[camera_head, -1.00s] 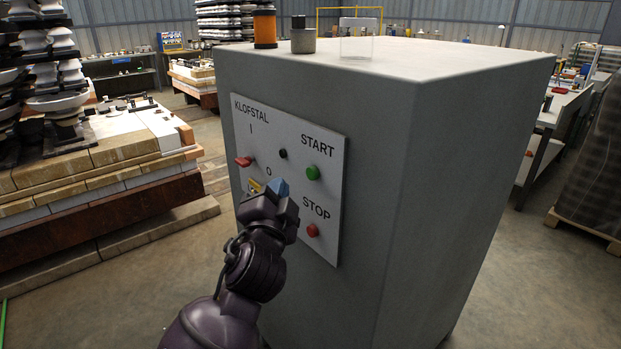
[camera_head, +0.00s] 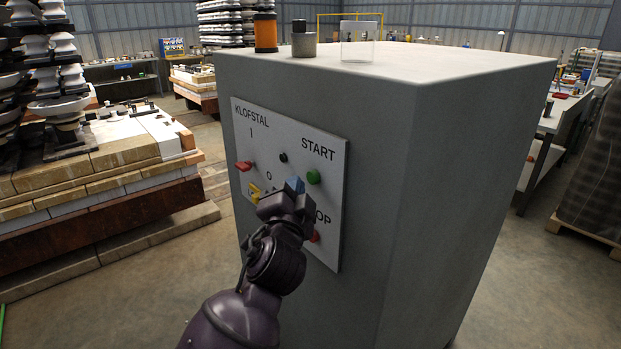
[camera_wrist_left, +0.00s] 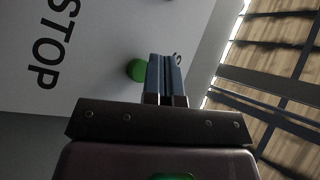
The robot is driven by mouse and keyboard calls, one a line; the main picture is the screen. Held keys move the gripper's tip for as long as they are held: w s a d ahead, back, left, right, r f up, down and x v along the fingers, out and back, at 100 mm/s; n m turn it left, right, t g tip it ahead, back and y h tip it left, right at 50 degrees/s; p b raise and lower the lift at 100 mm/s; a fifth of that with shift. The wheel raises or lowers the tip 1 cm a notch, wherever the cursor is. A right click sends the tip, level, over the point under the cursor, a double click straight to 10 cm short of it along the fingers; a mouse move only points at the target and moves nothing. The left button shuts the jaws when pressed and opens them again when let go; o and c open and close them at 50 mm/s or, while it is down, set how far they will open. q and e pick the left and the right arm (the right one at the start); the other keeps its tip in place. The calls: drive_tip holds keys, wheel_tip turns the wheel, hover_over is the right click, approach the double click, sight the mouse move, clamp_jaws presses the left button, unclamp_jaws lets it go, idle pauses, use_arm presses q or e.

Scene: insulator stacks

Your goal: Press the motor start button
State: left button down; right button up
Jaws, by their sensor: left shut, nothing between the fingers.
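The green start button (camera_head: 313,177) sits on the white control panel (camera_head: 329,196), below the word START. My left gripper (camera_head: 294,185) is shut and empty, its blue fingertips just left of and slightly below the button in the head view. In the left wrist view, the green button (camera_wrist_left: 137,70) shows immediately beside the closed fingertips (camera_wrist_left: 166,75). I cannot tell whether they touch. The red stop button (camera_head: 315,237) is partly hidden behind my gripper, as is part of the word STOP. My right gripper is not in view.
The panel is on a large grey cabinet (camera_head: 450,150). A red switch (camera_head: 243,166), a black knob (camera_head: 283,157) and a yellow part (camera_head: 254,191) are on the panel's left side.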

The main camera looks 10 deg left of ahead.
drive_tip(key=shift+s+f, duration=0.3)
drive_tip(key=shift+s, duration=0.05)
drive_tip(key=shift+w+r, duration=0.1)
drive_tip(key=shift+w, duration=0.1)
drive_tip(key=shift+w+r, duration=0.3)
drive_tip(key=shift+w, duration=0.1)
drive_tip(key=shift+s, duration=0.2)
use_arm(q)
drive_tip(key=shift+w+d, duration=0.3)
drive_tip(key=shift+w, duration=0.05)
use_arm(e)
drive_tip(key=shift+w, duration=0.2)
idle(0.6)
